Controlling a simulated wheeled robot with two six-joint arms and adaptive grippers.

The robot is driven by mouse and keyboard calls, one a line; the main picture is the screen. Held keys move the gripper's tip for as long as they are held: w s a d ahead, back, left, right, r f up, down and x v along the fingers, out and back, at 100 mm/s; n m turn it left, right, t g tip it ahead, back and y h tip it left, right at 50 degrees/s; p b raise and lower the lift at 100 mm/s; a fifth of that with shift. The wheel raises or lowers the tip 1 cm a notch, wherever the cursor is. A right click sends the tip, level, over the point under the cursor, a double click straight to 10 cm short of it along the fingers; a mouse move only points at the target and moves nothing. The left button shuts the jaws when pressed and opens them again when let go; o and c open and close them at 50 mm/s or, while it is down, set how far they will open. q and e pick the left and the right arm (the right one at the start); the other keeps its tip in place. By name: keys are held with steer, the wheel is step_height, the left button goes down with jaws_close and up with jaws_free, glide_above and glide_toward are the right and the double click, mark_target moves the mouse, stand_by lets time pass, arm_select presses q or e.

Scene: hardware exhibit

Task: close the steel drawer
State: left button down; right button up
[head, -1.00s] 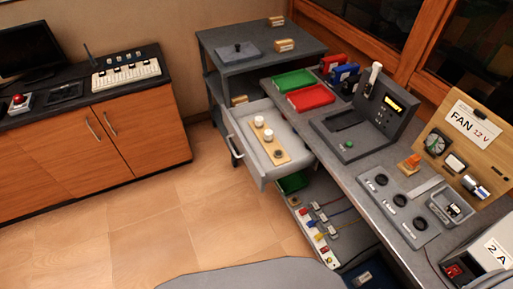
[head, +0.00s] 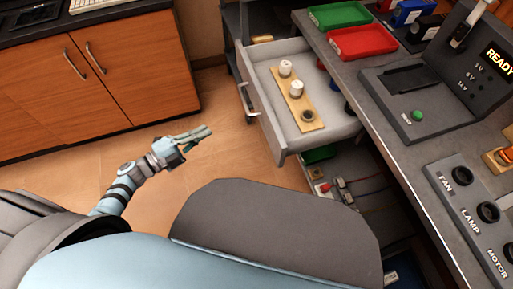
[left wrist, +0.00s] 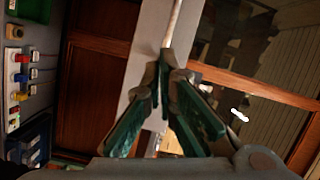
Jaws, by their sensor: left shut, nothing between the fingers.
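The steel drawer (head: 325,140) stands pulled out from under the grey bench in the head view, its front facing left with a bar handle (head: 244,97). A wooden strip (head: 301,105) with two white knobs and a dark ring lies inside it. My left gripper (head: 205,133) is left of the drawer front, apart from it, with its fingers pointing right towards the drawer. In the left wrist view its fingers (left wrist: 165,62) are shut and empty. A pale panel with a rod, apparently the drawer front and handle (left wrist: 175,22), shows beyond the fingertips. My right gripper is not in view.
Red (head: 362,42) and green (head: 339,14) trays and a grey tester (head: 417,105) stand on the bench. A lower shelf with coloured connectors (head: 325,188) sits below the drawer. A wooden cabinet (head: 130,60) is at the left. Open floor lies between.

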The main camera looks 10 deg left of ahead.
mark_target(266, 126)
arm_select(q)
steer(key=w+d+m+g+h, duration=0.1)
steer(key=d+m, duration=0.1)
steer(key=d, duration=0.3)
steer(key=w+d+m+g+h+b, duration=0.1)
steer(key=w+d+m+h, duration=0.1)
steer(key=d, duration=0.3)
steer(key=w+d+r+m+g+h, duration=0.1)
steer(key=w+d+m+g, duration=0.1)
steer(key=d, duration=0.3)
steer(key=shift+w+d+m+b, duration=0.15)
steer(key=shift+m+b, duration=0.2)
steer(key=shift+m, duration=0.25)
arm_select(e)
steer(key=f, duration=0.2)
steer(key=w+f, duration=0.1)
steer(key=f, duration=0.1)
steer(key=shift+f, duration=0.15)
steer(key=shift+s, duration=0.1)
